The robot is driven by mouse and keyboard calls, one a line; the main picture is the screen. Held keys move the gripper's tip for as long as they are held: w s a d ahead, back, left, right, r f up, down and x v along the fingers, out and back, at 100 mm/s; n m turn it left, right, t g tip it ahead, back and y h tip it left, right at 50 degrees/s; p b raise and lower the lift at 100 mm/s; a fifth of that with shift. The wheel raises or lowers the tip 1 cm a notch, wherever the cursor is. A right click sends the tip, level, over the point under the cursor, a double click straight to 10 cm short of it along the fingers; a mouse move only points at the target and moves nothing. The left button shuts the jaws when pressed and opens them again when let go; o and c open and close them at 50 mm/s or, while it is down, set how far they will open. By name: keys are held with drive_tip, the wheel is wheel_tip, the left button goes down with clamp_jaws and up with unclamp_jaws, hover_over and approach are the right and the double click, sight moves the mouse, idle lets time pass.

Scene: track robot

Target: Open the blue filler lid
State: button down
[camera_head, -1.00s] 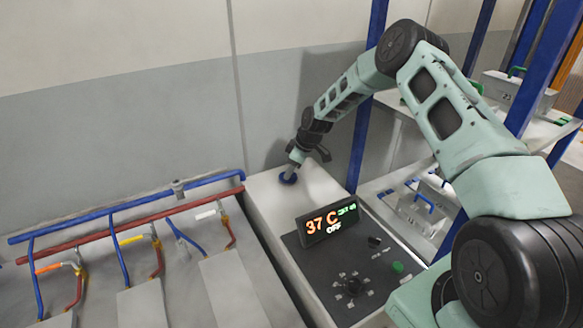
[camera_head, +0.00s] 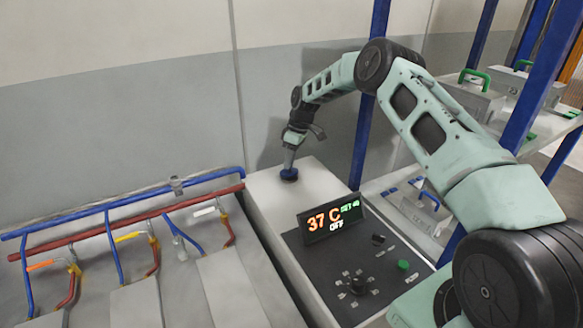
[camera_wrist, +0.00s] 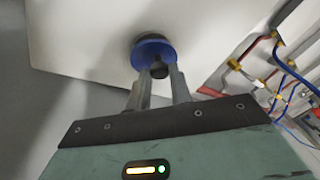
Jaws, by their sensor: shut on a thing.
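The blue filler lid (camera_head: 289,175) is a small round cap on top of the white-grey cabinet (camera_head: 262,190), near its back end. In the wrist view the lid (camera_wrist: 150,48) shows a blue disc with a dark knob. My gripper (camera_head: 289,168) comes down from above onto it. In the wrist view my gripper's fingers (camera_wrist: 158,85) are shut on the dark knob. The lid looks level and close to the cabinet top; I cannot tell whether any gap lies under it.
A display (camera_head: 331,220) reading 37 C and OFF stands on the cabinet's dark control panel (camera_head: 310,262). Blue and red pipes (camera_head: 120,215) run at the left. Shelving with a blue post (camera_head: 365,100) and metal cases (camera_head: 465,95) stands at the right.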

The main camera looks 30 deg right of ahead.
drive_tip(key=shift+w+r+g+b, duration=0.15)
drive_tip(key=shift+w+g+b, duration=0.2)
drive_tip(key=shift+g+b, duration=0.2)
drive_tip(key=c, duration=1.3)
unclamp_jaws()
drive_tip(key=shift+r, duration=0.1)
drive_tip(key=p+v, duration=0.4)
drive_tip(key=v, duration=1.3)
drive_tip(key=shift+r, duration=0.15)
